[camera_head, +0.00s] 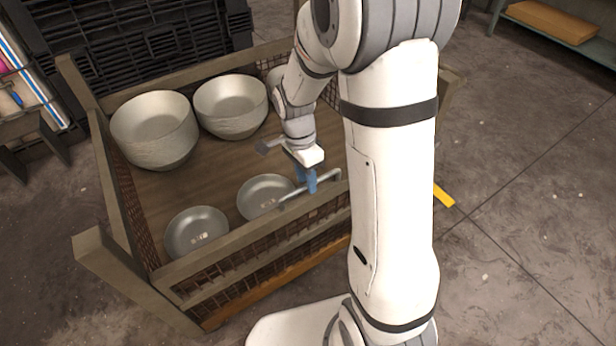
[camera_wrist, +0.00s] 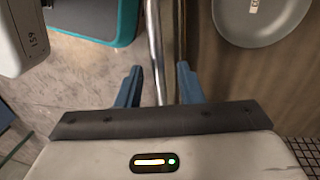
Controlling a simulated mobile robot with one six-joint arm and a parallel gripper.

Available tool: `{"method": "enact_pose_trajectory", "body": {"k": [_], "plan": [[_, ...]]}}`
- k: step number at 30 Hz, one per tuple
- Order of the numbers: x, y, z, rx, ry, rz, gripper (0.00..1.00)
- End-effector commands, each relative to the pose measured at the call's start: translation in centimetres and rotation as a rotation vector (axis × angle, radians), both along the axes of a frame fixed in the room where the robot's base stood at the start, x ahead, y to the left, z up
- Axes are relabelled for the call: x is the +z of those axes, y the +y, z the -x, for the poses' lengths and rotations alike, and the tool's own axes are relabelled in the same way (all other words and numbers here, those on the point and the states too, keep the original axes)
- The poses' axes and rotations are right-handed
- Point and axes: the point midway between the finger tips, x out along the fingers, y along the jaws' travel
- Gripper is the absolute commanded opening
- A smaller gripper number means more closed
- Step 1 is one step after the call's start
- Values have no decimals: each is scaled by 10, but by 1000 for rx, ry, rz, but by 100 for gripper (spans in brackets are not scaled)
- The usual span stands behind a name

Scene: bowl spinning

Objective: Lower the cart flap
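The cart flap (camera_head: 232,272) is the front mesh-and-wood side of the wooden cart (camera_head: 118,190). It stands raised. A metal bar handle (camera_head: 322,186) runs along its top edge, and it shows in the wrist view (camera_wrist: 155,45) as a bright bar. My gripper (camera_head: 310,183) is over this handle, pointing down. In the wrist view its blue fingers (camera_wrist: 159,88) are apart, one on each side of the bar. The gripper is open. I cannot tell whether either finger touches the bar. My arm hides the right part of the flap.
Two single bowls (camera_head: 196,232) (camera_head: 265,196) sit just behind the flap. A black crate (camera_head: 140,45) is behind the cart. Open floor (camera_head: 530,230) lies to the right.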

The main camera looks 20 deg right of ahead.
Motion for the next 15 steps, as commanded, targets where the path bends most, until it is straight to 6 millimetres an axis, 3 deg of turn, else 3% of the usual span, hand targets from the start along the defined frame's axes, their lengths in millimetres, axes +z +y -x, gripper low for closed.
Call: {"method": "enact_pose_trajectory", "body": {"k": [4,15], "plan": [[0,0,0,0,0,0,34],[0,0,0,-1,0,0,4]]}}
